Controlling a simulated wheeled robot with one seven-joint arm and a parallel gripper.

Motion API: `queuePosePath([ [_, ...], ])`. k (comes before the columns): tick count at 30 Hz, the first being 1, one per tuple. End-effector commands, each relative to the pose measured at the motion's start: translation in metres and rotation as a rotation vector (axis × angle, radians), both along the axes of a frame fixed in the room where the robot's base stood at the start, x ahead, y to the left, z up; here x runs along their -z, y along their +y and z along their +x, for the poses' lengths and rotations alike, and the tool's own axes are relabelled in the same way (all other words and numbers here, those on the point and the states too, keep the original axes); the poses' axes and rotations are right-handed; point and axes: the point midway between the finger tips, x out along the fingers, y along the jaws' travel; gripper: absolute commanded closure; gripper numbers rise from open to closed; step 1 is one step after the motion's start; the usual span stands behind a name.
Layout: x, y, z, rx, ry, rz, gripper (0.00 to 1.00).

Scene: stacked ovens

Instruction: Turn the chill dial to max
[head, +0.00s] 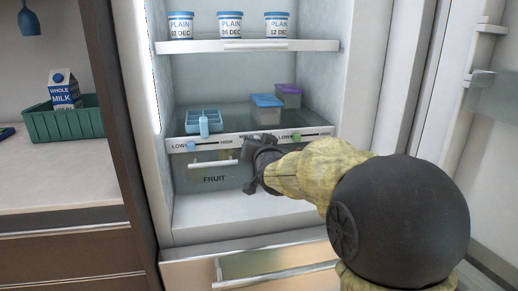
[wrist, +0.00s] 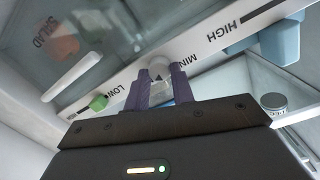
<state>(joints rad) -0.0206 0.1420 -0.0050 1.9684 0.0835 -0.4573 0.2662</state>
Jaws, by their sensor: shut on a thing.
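My gripper (head: 247,147) is at the middle of the white control strip (head: 172,145) on the fridge shelf's front edge. In the wrist view, its two purple fingers (wrist: 163,88) are shut on the chill dial (wrist: 161,67), a pale round knob with a small dark mark on its face. A "MIN" label (wrist: 179,60) shows beside the dial. I see no "MAX" label, and I cannot tell the dial's exact setting. In the head view the dial is hidden behind my gripper.
A blue slider (head: 191,146) and a green slider (head: 297,136) flank the dial. A FRUIT drawer (head: 214,179) with a white handle is below. A blue tray (head: 203,121) and lidded boxes (head: 266,108) stand above. The open fridge door (head: 478,140) is at right.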

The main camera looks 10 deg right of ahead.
Motion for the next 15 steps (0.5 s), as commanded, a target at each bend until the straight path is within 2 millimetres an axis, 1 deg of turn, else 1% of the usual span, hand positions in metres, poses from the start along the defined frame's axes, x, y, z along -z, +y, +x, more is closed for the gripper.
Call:
queuePosePath([
  [1, 0.0058, -0.0022, 0.0001, 0.004, 0.008, 0.039, 0.99],
  [6, 0.0054, -0.0018, 0.0002, 0.003, 0.009, 0.155, 0.99],
  [15, 0.0051, -0.0012, 0.0003, 0.001, 0.011, 0.258, 0.99],
])
